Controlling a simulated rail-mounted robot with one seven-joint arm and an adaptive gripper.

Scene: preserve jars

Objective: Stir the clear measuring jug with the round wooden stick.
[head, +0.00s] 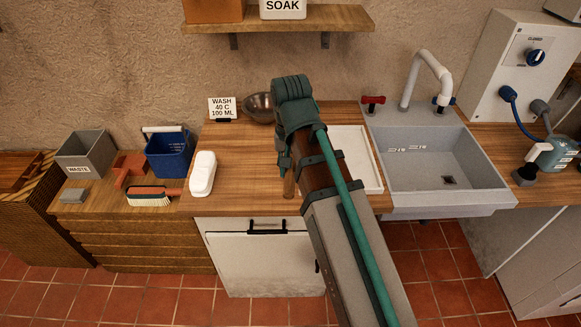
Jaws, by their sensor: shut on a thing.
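My arm reaches over the wooden counter, and my gripper (285,168) points down at its far end, mostly hidden by the arm. It is shut on the round wooden stick (289,187), whose brown lower part shows just below it, left of the arm. I cannot make out the clear measuring jug on the counter; my arm covers part of that area.
A metal bowl (258,107) and a wash card (222,108) stand at the back. A white bottle-like object (203,173), a blue bucket (169,153), a brush (150,196) and a grey waste bin (84,154) are left. A white tray (372,165) and sink (437,165) are right.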

